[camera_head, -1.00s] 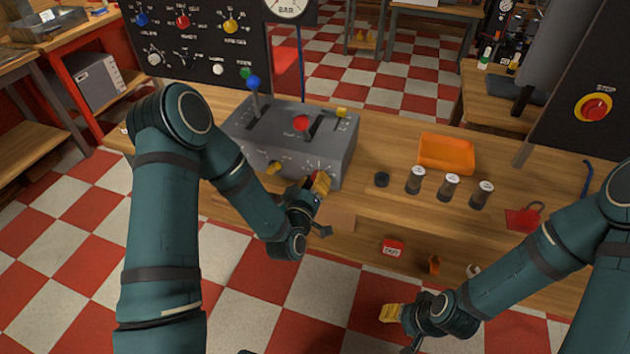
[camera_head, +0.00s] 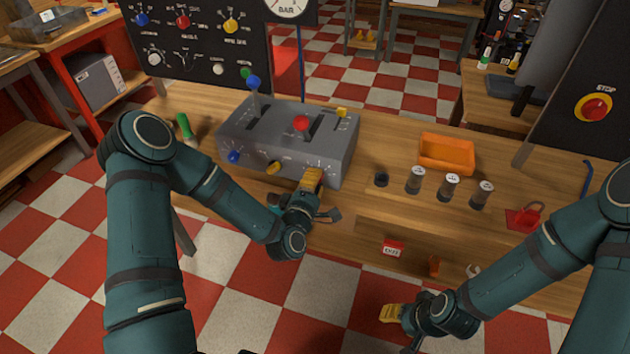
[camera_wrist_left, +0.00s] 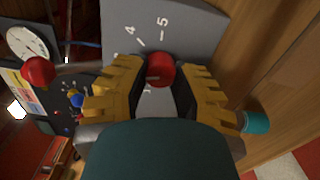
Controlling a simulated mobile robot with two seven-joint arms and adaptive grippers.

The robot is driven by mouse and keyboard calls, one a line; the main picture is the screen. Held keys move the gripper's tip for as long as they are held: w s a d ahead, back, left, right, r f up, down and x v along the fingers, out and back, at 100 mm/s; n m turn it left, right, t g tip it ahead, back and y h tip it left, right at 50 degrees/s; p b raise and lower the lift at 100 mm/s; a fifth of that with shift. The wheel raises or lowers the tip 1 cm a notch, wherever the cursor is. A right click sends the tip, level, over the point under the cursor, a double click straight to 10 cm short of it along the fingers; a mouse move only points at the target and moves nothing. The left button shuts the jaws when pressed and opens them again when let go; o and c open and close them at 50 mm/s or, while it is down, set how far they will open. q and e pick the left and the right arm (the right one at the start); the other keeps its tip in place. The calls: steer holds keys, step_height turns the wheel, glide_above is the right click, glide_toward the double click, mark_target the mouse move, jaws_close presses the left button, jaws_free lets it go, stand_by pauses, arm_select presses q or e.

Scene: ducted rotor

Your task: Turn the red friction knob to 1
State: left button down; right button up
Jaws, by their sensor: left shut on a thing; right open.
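The grey control box (camera_head: 245,130) stands on the wooden bench. The red friction knob (camera_wrist_left: 160,69) is on its front face, between the two yellow fingers in the left wrist view. My left gripper (camera_head: 312,178) is shut on it; in the left wrist view its fingers (camera_wrist_left: 160,88) stand on either side of the knob. The scale marks 4 and 5 show beside the knob; the lower marks are mostly covered. In the head view my gripper hides the knob. My right gripper (camera_head: 392,313) is open and empty, low in front of the bench.
On the box front are a blue knob (camera_head: 234,157) and a yellow knob (camera_head: 273,168). A red-topped lever (camera_head: 301,123) and a blue-topped lever (camera_head: 253,83) stand on top. An orange tray (camera_head: 446,153) and several small jars (camera_head: 449,186) sit to the right.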

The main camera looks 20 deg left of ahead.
arm_select(q)
steer(key=n, duration=0.6)
steer(key=shift+a+n, duration=0.1)
steer(key=shift+n, duration=0.2)
steer(key=n, duration=0.6)
steer(key=shift+n, duration=0.3)
steer(key=c, duration=0.7)
jaws_free()
steer(key=s, duration=0.7)
steer(key=shift+s, duration=0.25)
